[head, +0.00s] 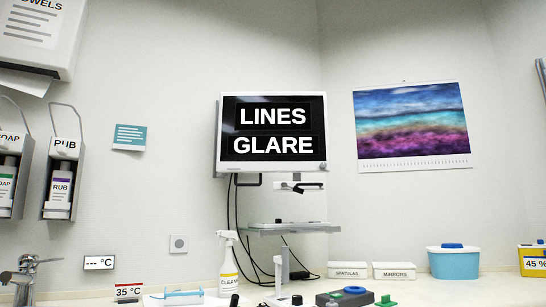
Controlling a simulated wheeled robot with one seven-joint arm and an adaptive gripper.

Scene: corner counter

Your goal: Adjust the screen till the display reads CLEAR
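The screen (272,169) is mounted on the wall at the centre of the head view. Its black display reads LINES on the upper line and GLARE on the lower line, in white letters. It has a pale frame, with a small round detail at the lower right corner. A dark handle-like loop (247,184) hangs below its lower left edge. A jointed bracket (300,185) and a grey shelf (292,228) are below the screen. My gripper does not show in this view.
A spray bottle (228,265), a grey box with blue and green knobs (345,297), two white boxes labelled SPATULAS (347,270) and MIRRORS (394,271), and a blue-lidded tub (453,262) stand on the counter. Dark cables (237,225) hang below the screen. A tap (27,275) is at left.

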